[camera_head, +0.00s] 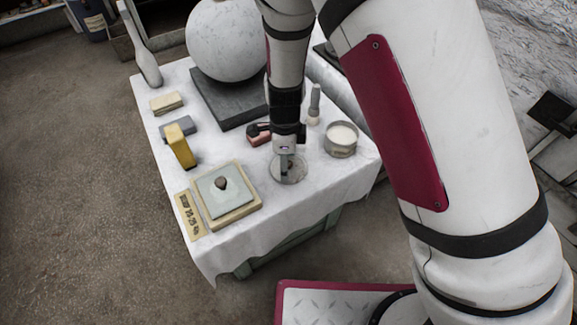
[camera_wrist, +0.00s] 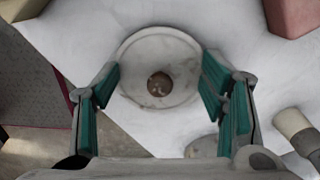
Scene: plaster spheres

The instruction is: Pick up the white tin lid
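The white tin lid (camera_wrist: 135,48) is a pale round disc with a brown knob at its middle, lying flat on the white cloth. In the head view the lid (camera_head: 296,176) is near the front edge of the table, partly hidden by my gripper (camera_head: 287,160). In the wrist view my gripper (camera_wrist: 161,82) is open, with teal-padded fingers to the left and right of the lid. Nothing is held between the fingers. I cannot tell whether the fingertips touch the lid or the cloth.
The cloth-covered table (camera_head: 322,192) also bears an open tin (camera_head: 341,141) right of the lid, a red-and-black object (camera_head: 257,137) behind it, and a board with a grey slab (camera_head: 211,190) to the left. A large white sphere (camera_head: 226,38) stands at the back.

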